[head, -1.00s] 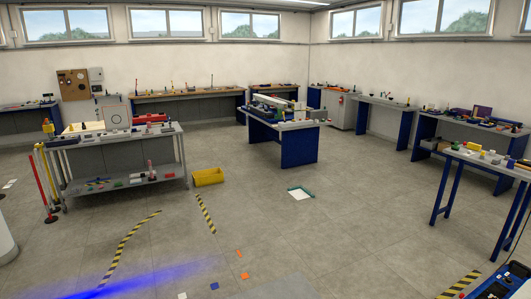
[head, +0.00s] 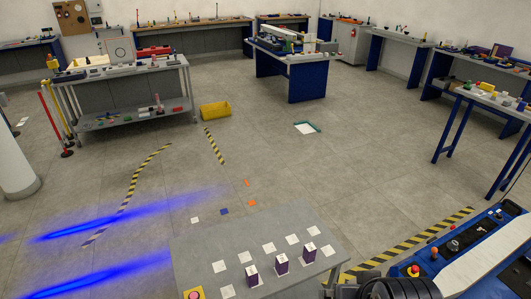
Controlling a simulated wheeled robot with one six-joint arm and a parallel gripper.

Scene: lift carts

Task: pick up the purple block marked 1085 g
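Three purple blocks stand upright in a slanting row on a grey tabletop (head: 210,237) at the bottom of the head view: a left block (head: 252,279), a middle block (head: 281,267) and a right block (head: 309,255). Each has a pale top or label with a small dark mark. The marks are too small to read, so I cannot tell which block is 1085 g. I do not see my gripper's fingers in the head view. A dark ribbed shape is cut off at the bottom edge, to the right of the table.
Several white squares lie on the tabletop around the blocks. A blue machine (head: 480,240) with buttons fills the lower right. Open floor lies beyond, with a yellow bin (head: 215,110) and striped tape (head: 215,146).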

